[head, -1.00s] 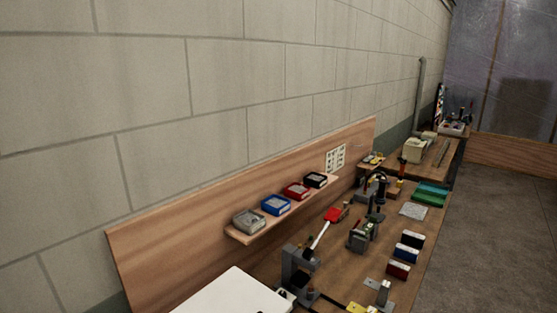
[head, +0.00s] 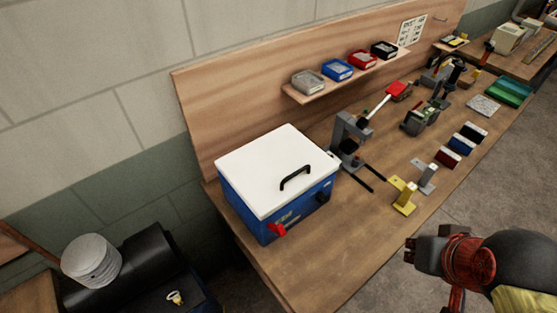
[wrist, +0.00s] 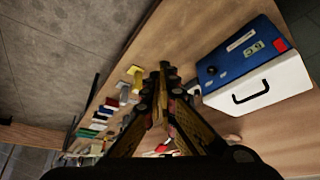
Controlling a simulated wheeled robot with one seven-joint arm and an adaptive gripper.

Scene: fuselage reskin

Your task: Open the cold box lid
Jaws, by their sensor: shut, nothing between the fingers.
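The cold box (head: 247,213) is a blue box on the near end of the wooden bench. Its white lid (head: 270,165) is down flat on it, with a black handle (head: 296,178) on top and a red latch (head: 277,231) at the front corner. In the wrist view the blue box body (wrist: 235,50), lid (wrist: 285,85) and handle (wrist: 251,92) are at the right. My gripper (wrist: 163,72) is shut and empty, apart from the box and to its left in the wrist view. In the head view only my arm shows at lower right; the fingertips are not clear.
A grey press (head: 350,140) stands just beyond the box. Yellow (head: 405,196) and grey (head: 427,177) stands are on the bench's front side. A shelf (head: 320,92) with several small boxes runs along the backboard. Bare bench (head: 300,262) lies before the box.

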